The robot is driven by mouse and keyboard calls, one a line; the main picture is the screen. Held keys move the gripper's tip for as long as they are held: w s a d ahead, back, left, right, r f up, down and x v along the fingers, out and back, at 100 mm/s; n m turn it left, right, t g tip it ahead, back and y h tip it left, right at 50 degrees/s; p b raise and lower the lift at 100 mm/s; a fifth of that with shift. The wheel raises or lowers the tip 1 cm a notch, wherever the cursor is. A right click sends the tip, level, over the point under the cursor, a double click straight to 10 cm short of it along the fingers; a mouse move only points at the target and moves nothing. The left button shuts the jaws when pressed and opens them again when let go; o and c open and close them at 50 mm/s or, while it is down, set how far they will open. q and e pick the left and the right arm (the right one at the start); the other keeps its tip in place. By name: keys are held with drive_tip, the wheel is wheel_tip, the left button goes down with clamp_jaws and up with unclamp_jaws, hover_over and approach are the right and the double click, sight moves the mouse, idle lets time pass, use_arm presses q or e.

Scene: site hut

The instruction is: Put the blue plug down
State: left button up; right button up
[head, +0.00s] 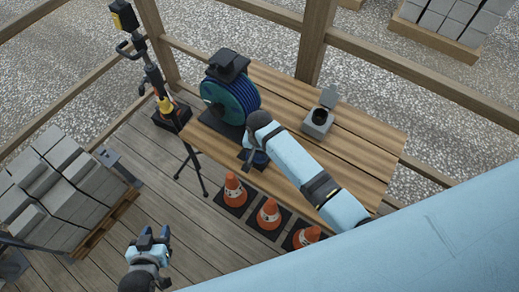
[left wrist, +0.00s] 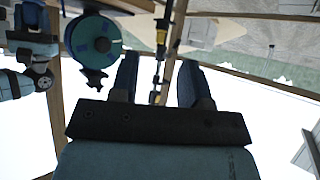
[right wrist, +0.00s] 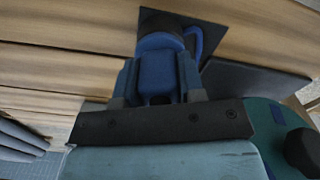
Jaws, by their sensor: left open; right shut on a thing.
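The blue plug (right wrist: 158,72) is between the fingers of my right gripper (right wrist: 160,85), which is shut on it. In the right wrist view its dark round end points away from my wrist, over a dark square (right wrist: 222,38) on the wooden top. I cannot tell whether the plug touches that surface. In the head view the right arm mostly covers the plug, and a little blue shows (head: 260,158) at the table's front edge. My left gripper (head: 151,236) is open and empty over the deck; its spread fingers show in the left wrist view (left wrist: 157,85).
A blue cable reel (head: 230,95) stands on the wooden table (head: 365,135), left of a grey box with its lid up (head: 318,121). Orange cones (head: 234,190) stand below the front edge.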

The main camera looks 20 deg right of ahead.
drive_tip(key=shift+w+f, duration=0.1)
drive_tip(key=shift+f, duration=0.1)
drive_tip(key=o, duration=1)
drive_tip(key=shift+w+f, duration=0.15)
wheel_tip(320, 180, up, 13)
drive_tip(key=shift+f+b, duration=0.1)
drive_tip(key=shift+b, duration=0.6)
drive_tip(key=s+d+f+n+t+y, duration=0.1)
drive_tip(key=s+d+f+n+t, duration=0.2)
drive_tip(key=f, duration=0.4)
drive_tip(key=shift+s+d+f+n+t+y, duration=0.15)
drive_tip(key=shift+s+d+n+t+y, duration=0.3)
drive_tip(key=shift+s+n+t, duration=1.4)
drive_tip(key=shift+s+d+f+n+t+y, duration=0.2)
drive_tip(key=shift+s+d+t, duration=0.5)
drive_tip(key=shift+s, duration=2.4)
drive_tip(key=shift+s+d+f+n+t+y, duration=0.1)
drive_tip(key=shift+s+d+n+t+y, duration=0.25)
drive_tip(key=shift+s+n+t, duration=1.5)
drive_tip(key=shift+s+m+g, duration=0.4)
drive_tip(key=shift+s+m, duration=0.2)
drive_tip(key=shift+m, duration=0.3)
